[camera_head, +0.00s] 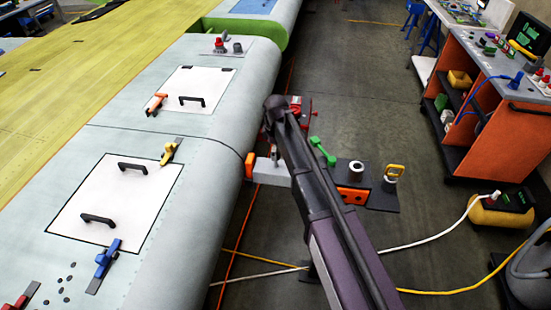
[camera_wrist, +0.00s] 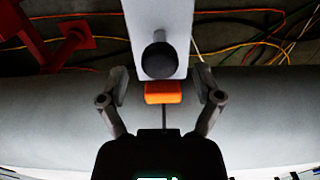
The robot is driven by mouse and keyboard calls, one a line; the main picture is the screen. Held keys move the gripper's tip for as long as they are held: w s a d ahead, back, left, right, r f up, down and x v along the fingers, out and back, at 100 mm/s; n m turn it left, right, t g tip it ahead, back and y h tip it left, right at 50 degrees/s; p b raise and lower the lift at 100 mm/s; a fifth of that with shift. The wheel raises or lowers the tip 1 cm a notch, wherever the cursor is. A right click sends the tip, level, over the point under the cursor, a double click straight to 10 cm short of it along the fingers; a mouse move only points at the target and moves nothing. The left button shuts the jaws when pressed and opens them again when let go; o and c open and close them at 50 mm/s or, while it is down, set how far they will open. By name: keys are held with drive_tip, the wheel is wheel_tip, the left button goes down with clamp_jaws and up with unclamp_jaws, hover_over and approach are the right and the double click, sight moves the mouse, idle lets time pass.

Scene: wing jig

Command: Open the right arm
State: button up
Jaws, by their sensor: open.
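A white jig arm (camera_head: 272,175) with an orange end pad (camera_head: 249,165) stands at the rounded edge of the grey wing (camera_head: 215,165) in the head view. In the wrist view, the white arm (camera_wrist: 160,20) comes in from the top, with a round black knob (camera_wrist: 159,60) on it. The orange pad (camera_wrist: 163,93) lies beyond the knob, towards the wing surface (camera_wrist: 265,105). My gripper (camera_wrist: 161,78) is open, with one finger on each side of the white arm's end. Contact cannot be told. In the head view my dark arm link hides part of the jig.
A green handle (camera_head: 322,151) and a dark base plate (camera_head: 382,199) with a yellow-handled part (camera_head: 394,173) lie right of my arm. An orange workbench (camera_head: 480,95) stands at right. White and yellow cables cross the floor.

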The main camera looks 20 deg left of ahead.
drive_tip(key=shift+f+b, duration=0.55)
drive_tip(key=shift+f, duration=0.2)
clamp_jaws()
